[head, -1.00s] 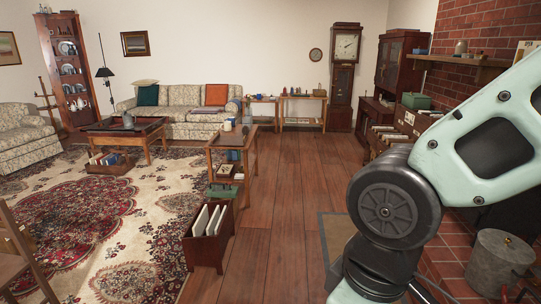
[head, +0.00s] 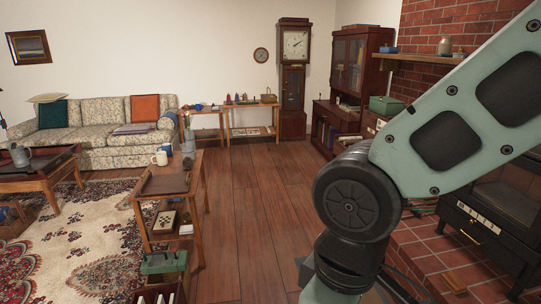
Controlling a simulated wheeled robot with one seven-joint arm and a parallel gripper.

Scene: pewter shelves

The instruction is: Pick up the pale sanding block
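I cannot make out a pale sanding block in the head view. Small items stand on the two low tables by the far wall, the left one (head: 207,133) and the right one (head: 252,131), but they are too small to tell apart. My gripper is outside the view; only links of my arm show on the right.
A side table (head: 165,184) with mugs stands ahead on the left, with a green box (head: 164,262) in front of it. A floral sofa (head: 122,146) and longcase clock (head: 294,85) stand farther back. A stove (head: 500,215) is at right. The wooden floor (head: 245,215) between is clear.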

